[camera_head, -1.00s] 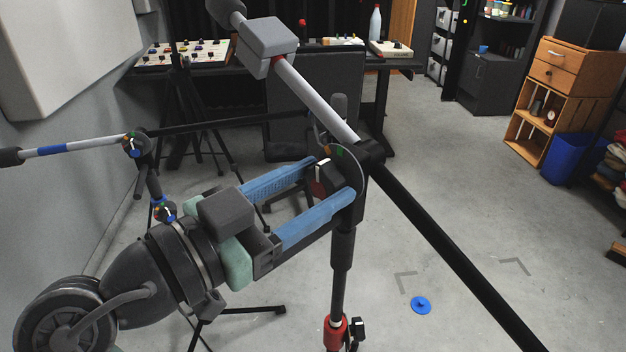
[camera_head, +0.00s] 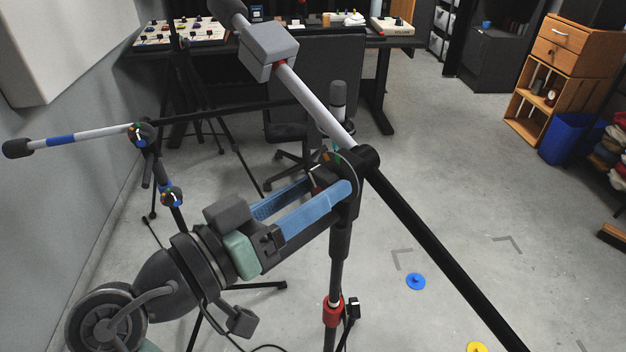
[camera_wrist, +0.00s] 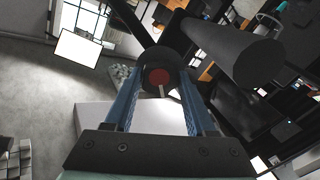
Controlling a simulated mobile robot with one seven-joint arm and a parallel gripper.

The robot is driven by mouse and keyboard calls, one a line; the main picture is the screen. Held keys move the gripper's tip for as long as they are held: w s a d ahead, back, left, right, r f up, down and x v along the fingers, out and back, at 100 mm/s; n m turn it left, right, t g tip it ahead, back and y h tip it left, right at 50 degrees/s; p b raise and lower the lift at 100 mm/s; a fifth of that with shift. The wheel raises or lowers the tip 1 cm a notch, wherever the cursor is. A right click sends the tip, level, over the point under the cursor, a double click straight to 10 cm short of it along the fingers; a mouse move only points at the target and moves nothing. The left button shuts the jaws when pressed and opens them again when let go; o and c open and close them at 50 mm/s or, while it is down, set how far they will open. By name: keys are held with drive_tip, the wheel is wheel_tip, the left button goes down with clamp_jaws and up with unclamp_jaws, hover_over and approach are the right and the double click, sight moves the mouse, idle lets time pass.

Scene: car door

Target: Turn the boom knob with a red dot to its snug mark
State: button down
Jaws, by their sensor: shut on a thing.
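The boom knob with a red dot (camera_wrist: 160,77) is at the clutch plate of the near mic stand. In the wrist view its red face and a pale pointer line show between my fingertips. In the head view the knob (camera_head: 317,181) is mostly hidden behind my near blue finger. My gripper (camera_head: 324,184) reaches in from the lower left and is shut on the knob. Orange and green marks (camera_head: 332,157) show on the plate's upper rim. I cannot tell which one is the snug mark or where the pointer stands against it.
The near boom (camera_head: 440,247) slants down to the right, with a grey box (camera_head: 268,50) on its upper part. A red collar (camera_head: 333,309) is on its upright. Another stand with colored knobs (camera_head: 171,197) is at the left. A chair and desk stand behind. Floor at right is mostly clear.

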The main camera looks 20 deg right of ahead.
idle(0.4)
drive_tip(key=shift+c, duration=1.1)
unclamp_jaws()
drive_tip(key=shift+a, duration=0.15)
drive_tip(key=v, duration=1.2)
drive_tip(key=shift+s+a, duration=0.2)
drive_tip(key=shift+a, duration=0.1)
